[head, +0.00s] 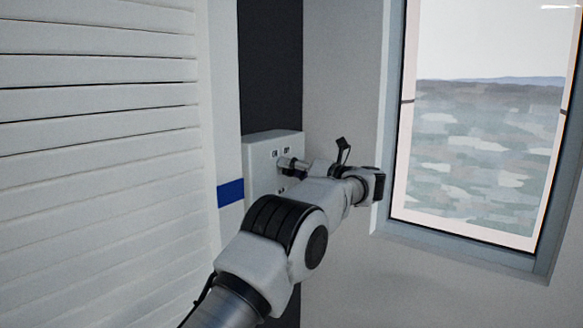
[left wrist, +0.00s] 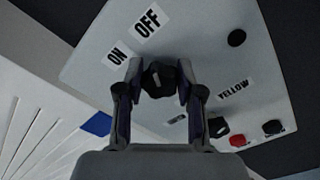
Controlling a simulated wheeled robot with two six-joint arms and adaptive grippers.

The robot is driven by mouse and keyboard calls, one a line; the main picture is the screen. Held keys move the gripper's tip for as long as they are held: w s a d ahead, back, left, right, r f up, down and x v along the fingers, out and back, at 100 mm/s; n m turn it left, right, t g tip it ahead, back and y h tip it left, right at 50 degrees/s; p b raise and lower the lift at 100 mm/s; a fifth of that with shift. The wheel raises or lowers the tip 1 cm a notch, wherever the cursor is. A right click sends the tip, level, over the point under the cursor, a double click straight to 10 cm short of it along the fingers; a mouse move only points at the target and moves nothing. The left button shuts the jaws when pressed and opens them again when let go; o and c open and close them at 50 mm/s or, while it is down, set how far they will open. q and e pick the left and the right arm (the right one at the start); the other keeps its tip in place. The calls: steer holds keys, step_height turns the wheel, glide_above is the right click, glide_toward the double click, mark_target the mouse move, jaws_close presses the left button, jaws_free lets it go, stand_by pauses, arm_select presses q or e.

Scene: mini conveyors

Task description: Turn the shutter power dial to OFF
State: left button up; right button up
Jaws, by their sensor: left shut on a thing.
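The white control panel (head: 259,178) is on the wall beside the shutter, and it fills much of the left wrist view (left wrist: 205,32). The black power dial (left wrist: 158,80) sits on the panel below the ON label (left wrist: 117,52) and the OFF label (left wrist: 147,21). My left gripper (left wrist: 157,90) is shut on the dial, one finger on each side. In the head view my left gripper (head: 286,163) reaches the panel's face from the right, and the dial is hard to make out there. Which label the dial points to is unclear. My right gripper is not in view.
The panel also carries a black round knob (left wrist: 237,38), a YELLOW label (left wrist: 234,87), a red button (left wrist: 238,140) and a black button (left wrist: 272,127). The slatted white shutter (head: 95,130) is at left. A framed window (head: 480,150) is at right.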

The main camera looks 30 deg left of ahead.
arm_select(q)
steer(key=shift+r+m, duration=0.25)
steer(key=shift+m, duration=0.05)
steer(key=o, duration=1.2)
steer(key=shift+f, duration=0.1)
steer(key=shift+c, duration=0.2)
steer(key=shift+w, duration=0.1)
steer(key=shift+f, duration=0.1)
steer(key=s+d, duration=0.1)
steer(key=d, duration=1.1)
steer(key=shift+a, duration=0.1)
